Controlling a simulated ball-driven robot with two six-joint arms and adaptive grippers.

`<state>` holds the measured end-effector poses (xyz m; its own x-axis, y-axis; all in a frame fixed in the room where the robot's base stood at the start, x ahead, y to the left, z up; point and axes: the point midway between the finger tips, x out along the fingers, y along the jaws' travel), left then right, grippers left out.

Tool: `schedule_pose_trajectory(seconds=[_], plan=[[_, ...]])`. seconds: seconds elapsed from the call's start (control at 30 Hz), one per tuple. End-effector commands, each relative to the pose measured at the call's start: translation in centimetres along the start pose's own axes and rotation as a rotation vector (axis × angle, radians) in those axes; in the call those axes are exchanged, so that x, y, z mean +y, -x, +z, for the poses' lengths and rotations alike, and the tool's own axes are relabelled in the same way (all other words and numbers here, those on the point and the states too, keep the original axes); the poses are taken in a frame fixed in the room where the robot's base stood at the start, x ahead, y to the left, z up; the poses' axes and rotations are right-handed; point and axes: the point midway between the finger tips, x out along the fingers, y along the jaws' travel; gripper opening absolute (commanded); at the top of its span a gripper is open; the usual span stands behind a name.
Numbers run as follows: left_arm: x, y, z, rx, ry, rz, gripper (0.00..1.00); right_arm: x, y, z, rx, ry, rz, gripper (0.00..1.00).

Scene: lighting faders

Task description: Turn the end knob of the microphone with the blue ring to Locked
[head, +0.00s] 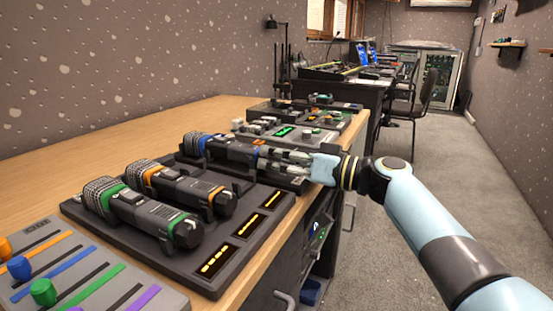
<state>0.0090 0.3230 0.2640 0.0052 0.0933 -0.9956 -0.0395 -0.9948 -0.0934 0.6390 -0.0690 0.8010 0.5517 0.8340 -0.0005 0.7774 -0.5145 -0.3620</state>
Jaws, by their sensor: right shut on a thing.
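The microphone with the blue ring (222,150) lies in the farthest cradle of the dark dock (130,231), its mesh head to the left and its knob end to the right. My right gripper (268,157) comes in from the right and is shut on the end knob of this microphone. The fingers hide most of the knob, so its setting cannot be read. The orange-ringed microphone (178,187) and the green-ringed microphone (140,214) lie in the nearer cradles. My left gripper is not in view.
A fader panel (85,270) with orange, blue and green knobs stands at the front left. Small amber displays (231,254) line the dock's right edge. More control panels (290,130) stand farther along the wooden desk (110,143). The floor to the right is clear.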

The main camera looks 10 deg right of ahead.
Motion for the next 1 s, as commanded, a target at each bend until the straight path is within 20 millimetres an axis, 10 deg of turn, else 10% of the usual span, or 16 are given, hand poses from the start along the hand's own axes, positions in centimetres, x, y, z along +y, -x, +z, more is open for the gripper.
schedule_pose_trajectory(seconds=[0.4, 0.43, 0.6, 1.0], plan=[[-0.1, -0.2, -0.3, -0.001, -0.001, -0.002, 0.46, 0.1, 0.0, 0.0, 0.0, -0.093, 0.0, 0.02], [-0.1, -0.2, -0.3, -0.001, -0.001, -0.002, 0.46, 0.1, 0.0, 0.0, 0.0, -0.093, 0.0, 0.36], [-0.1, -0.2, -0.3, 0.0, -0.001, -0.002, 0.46, 0.1, 0.0, 0.0, 0.0, -0.093, 0.0, 0.57], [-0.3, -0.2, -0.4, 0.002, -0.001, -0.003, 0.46, 0.2, 1.4, 0.1, -0.001, -0.09, 0.002, 0.57]])
